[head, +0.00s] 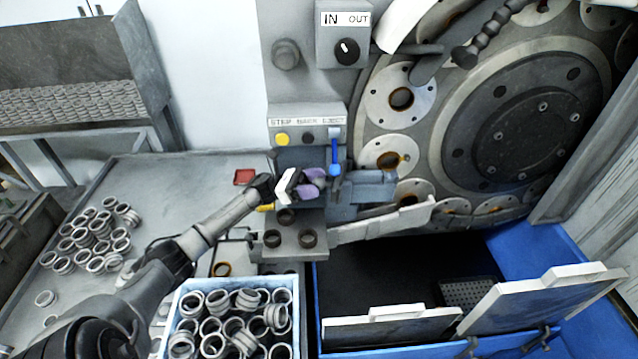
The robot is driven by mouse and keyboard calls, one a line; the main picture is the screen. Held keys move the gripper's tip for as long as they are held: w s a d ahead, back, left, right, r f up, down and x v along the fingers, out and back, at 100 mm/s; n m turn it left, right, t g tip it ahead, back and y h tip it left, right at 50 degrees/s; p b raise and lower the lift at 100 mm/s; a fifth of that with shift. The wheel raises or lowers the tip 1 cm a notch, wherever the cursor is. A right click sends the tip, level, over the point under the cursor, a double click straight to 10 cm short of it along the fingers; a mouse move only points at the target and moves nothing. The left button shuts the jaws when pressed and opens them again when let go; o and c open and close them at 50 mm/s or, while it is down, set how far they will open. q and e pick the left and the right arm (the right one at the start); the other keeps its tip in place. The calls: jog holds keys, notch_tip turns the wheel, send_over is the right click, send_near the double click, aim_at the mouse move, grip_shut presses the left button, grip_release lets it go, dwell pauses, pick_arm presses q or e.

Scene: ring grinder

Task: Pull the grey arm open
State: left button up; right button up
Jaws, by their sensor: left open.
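My left gripper (315,181), with purple fingertips, reaches in from the left to the front of the machine, beside a blue upright handle (336,152). It is open; I cannot tell whether it touches anything. A light grey arm (382,221) slants across the lower front of the large grinding disc, to the right of and below the gripper. A darker grey lever (428,68) with a ribbed black handle (488,34) crosses the disc at the upper right. I cannot tell for sure which is the task's grey arm. My right gripper does not show.
A control panel with buttons (308,124) is above the gripper, and an IN/OUT switch box (345,36) is higher up. A blue bin of rings (176,303) stands in front. Loose rings (95,240) lie on the grey table (160,195). An open blue-edged bin (530,245) is lower right.

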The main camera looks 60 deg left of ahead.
pick_arm(q)
jog(key=b+v, duration=0.2)
jog(key=v, duration=1)
jog(key=shift+b, duration=0.4)
jog(key=shift+s, duration=0.15)
jog(key=shift+r, duration=0.15)
